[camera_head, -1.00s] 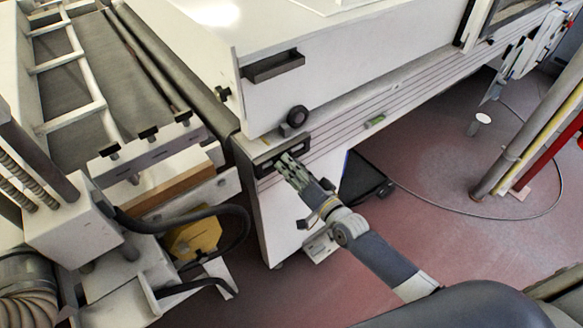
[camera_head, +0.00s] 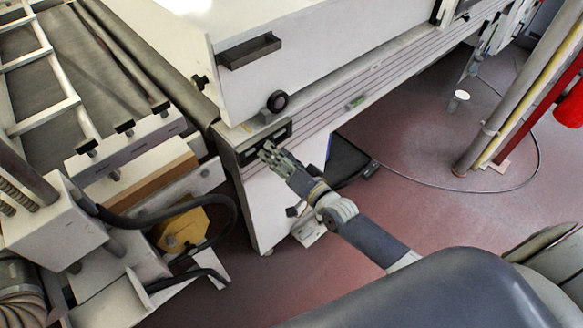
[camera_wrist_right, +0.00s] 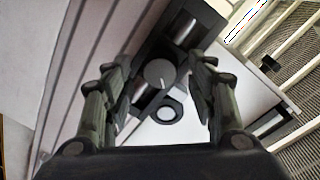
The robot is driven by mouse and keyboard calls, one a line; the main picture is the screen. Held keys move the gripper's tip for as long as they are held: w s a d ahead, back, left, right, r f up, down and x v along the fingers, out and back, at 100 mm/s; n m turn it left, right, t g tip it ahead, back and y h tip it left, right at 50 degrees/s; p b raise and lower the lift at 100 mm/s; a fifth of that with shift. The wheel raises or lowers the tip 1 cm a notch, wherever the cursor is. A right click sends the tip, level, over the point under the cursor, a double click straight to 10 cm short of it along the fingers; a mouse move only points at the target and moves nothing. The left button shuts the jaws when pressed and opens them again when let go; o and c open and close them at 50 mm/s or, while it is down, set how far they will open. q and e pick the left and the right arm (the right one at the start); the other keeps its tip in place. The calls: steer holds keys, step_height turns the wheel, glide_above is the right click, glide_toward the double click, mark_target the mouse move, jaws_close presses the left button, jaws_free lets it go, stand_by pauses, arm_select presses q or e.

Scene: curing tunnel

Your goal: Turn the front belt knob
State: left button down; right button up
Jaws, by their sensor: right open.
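A round grey knob (camera_wrist_right: 160,73) with a pale pointer line sits on a black control panel (camera_wrist_right: 192,22) in the right wrist view. My right gripper (camera_wrist_right: 160,92) is open, with one finger on each side of the knob in that picture; contact with it cannot be told. In the head view my right gripper (camera_head: 267,151) is at the black panel (camera_head: 283,132) on the machine's front corner and hides part of it. The knob itself cannot be made out there. My left gripper is not in view.
A black round wheel (camera_head: 278,101) sticks out just above the panel, below a dark handle (camera_head: 250,51). A conveyor frame with hoses and a yellow part (camera_head: 184,228) stands at left. Pipes (camera_head: 515,105) stand at right. Red floor is open between.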

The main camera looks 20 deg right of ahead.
steer(key=v, duration=1.1)
steer(key=s+d+f+n+g+h, duration=0.1)
steer(key=s+d+f+g, duration=0.2)
steer(key=f, duration=0.7)
steer(key=s+f+n+g+h, duration=0.2)
steer(key=s+f, duration=0.3)
steer(key=f, duration=0.6)
steer(key=s+d+f+n+g+h, duration=0.1)
steer(key=s+d+f+g, duration=0.2)
steer(key=f, duration=0.7)
steer(key=s+a+f+n+g, duration=0.1)
steer(key=s+f+g, duration=0.1)
steer(key=s+f, duration=0.3)
steer(key=s+a+f+n+g, duration=0.1)
steer(key=s+f, duration=0.4)
steer(key=s, duration=0.8)
steer(key=s+a+f+n+g+h, duration=0.1)
steer(key=s+f+n+g, duration=0.2)
steer(key=s+f, duration=0.3)
steer(key=s+g, duration=0.1)
steer(key=s, duration=0.3)
steer(key=shift+g, duration=0.4)
steer(key=shift+a, duration=0.15)
stand_by(0.5)
